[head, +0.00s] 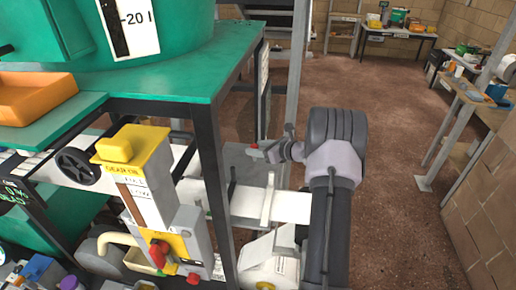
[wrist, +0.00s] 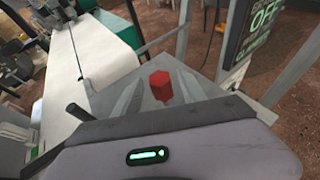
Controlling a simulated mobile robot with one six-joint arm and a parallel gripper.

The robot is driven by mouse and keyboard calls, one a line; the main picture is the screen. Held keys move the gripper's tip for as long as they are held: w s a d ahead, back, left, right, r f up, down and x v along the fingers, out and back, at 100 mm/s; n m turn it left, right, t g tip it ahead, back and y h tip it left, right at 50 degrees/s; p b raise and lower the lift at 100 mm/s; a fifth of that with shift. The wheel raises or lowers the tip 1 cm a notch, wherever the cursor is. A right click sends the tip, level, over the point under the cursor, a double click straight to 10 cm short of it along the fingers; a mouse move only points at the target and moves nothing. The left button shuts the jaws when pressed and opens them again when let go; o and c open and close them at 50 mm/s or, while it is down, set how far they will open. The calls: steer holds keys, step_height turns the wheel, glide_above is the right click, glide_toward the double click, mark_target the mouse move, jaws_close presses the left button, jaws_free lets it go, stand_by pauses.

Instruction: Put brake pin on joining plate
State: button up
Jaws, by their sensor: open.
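A small red, angular piece (wrist: 161,86), probably the brake pin, shows on or just above a grey flat plate (wrist: 205,88) in the wrist view. I cannot tell for sure whether this plate is the joining plate. In the head view the red piece (head: 254,146) is small, at the edge of the grey plate (head: 238,157). My gripper (head: 268,151) reaches left towards it. In the wrist view my gripper (wrist: 155,90) is open, with a grey finger on either side of the red piece. Contact with it cannot be made out.
A white paper band (wrist: 102,55) runs beside the plate. A green table (head: 180,80) with dark legs stands left of my arm. A yellow-topped grey machine (head: 140,170) and a black handwheel (head: 77,166) are at left. Open brown floor (head: 395,110) lies to the right.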

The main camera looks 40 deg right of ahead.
steer(key=p+v, duration=0.2)
steer(key=v, duration=1)
